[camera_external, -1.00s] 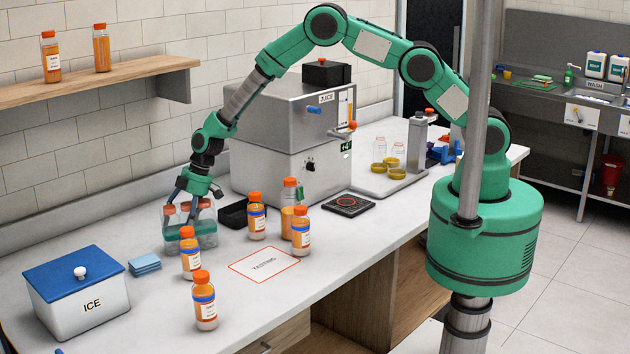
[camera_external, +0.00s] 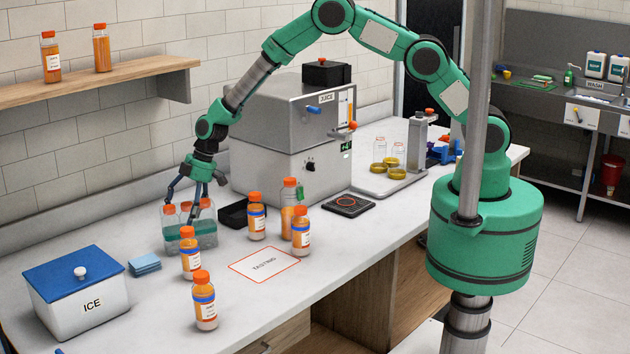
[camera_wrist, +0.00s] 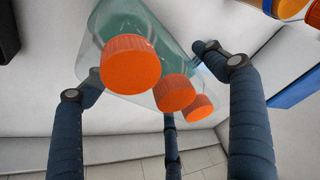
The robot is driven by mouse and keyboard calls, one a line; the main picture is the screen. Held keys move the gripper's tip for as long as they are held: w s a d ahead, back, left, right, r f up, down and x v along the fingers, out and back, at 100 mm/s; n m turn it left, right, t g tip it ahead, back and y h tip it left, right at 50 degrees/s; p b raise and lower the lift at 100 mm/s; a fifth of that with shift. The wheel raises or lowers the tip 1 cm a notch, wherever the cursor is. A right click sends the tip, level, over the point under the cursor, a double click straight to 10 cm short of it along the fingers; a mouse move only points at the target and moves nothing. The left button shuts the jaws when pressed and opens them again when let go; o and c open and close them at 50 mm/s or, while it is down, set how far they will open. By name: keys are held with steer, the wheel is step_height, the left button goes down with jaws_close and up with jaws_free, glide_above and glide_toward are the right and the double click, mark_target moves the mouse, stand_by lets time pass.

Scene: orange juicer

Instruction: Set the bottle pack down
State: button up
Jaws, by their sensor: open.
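The bottle pack (camera_external: 178,234) is a clear and teal pack of bottles with orange caps. It rests on the counter between the juice machine and the ice box. My gripper (camera_external: 188,205) is open, directly above and around the pack's top. In the wrist view the pack (camera_wrist: 165,45) shows its three orange caps, and the dark fingers of my gripper (camera_wrist: 165,90) are spread around it. Whether any finger still touches the pack cannot be told. Part of the pack is hidden behind a juice bottle in the external view.
Juice bottles (camera_external: 190,256) stand close in front of the pack, with several more to the right. Blue cloths (camera_external: 144,263) and the ice box (camera_external: 78,295) are to the left. A black tray (camera_external: 233,214) and the juice machine (camera_external: 290,140) are to the right. The tasting card area (camera_external: 264,264) is bare.

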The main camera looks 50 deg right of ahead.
steer(key=shift+v, duration=4)
steer(key=shift+d+r, duration=0.15)
steer(key=shift+r, duration=0.2)
steer(key=s+d+r+m+t+h, duration=0.1)
steer(key=s+d+r+m, duration=0.35)
steer(key=d+r, duration=1)
steer(key=s+d+r+m+t, duration=0.15)
steer(key=s+d+r, duration=0.55)
steer(key=d+r, duration=0.75)
steer(key=s+d+r+m+h, duration=0.1)
steer(key=s+d+r+m, duration=0.45)
steer(key=s+d, duration=0.75)
steer(key=s+d+m+h, duration=0.1)
steer(key=s+d, duration=0.3)
steer(key=s, duration=0.4)
steer(key=s+d+m+t+h, duration=0.1)
steer(key=s+d, duration=0.3)
steer(key=s, duration=0.5)
steer(key=shift+d+r, duration=0.25)
steer(key=shift+r, duration=0.15)
